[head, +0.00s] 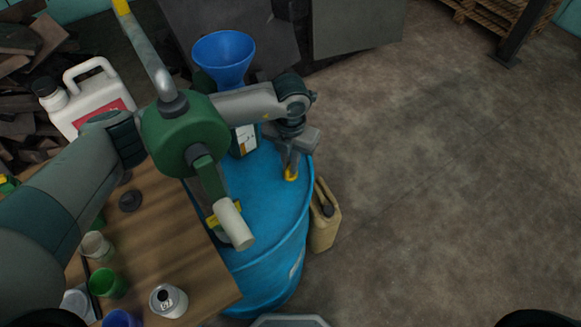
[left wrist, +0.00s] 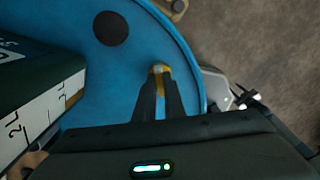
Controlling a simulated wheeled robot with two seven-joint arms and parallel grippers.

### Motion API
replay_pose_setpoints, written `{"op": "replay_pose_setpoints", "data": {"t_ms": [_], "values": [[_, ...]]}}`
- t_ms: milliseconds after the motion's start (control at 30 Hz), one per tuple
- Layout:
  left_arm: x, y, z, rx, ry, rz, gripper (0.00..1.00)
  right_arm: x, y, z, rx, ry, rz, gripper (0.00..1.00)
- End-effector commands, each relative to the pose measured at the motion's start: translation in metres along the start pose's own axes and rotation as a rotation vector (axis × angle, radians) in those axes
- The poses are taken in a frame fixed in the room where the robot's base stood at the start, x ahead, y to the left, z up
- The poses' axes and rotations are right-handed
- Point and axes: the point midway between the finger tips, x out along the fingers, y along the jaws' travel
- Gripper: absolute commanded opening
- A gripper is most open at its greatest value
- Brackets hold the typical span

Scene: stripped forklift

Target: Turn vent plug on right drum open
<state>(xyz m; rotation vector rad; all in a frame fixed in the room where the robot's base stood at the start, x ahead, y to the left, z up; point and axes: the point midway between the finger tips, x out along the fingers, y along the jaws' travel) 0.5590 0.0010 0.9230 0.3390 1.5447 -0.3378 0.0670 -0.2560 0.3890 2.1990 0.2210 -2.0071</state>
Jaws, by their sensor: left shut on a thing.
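The blue drum (head: 262,215) stands upright at the centre of the head view; its blue top (left wrist: 120,75) fills much of the left wrist view. The small yellow vent plug (head: 291,175) sits near the right rim of this top. My left gripper (head: 292,168) reaches down to it from above. In the left wrist view the fingers (left wrist: 158,85) are close together on the yellow plug (left wrist: 159,69), partly hiding it. The plug's exact turn angle cannot be told. My right gripper is not in view.
A dark green container (left wrist: 40,90) stands on the drum, close left of my gripper. A blue funnel (head: 224,57) rises behind. A tan canister (head: 324,220) stands right of the drum. A wooden table (head: 160,240) holds cans and cups.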

Motion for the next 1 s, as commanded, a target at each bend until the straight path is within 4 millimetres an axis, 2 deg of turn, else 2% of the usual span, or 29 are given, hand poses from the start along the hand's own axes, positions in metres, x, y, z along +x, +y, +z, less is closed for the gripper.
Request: {"op": "replay_pose_setpoints", "data": {"t_ms": [33, 500, 1000], "values": [[0.004, 0.0, 0.001, -0.043, -0.003, -0.001, 0.0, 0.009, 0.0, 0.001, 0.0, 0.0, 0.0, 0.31], [0.003, 0.0, 0.001, -0.488, -0.002, -0.002, 0.0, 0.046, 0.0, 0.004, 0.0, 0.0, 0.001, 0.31], [0.0, 0.0, 0.001, -0.912, -0.002, -0.001, 0.0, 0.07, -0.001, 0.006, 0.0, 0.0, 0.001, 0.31]]}}
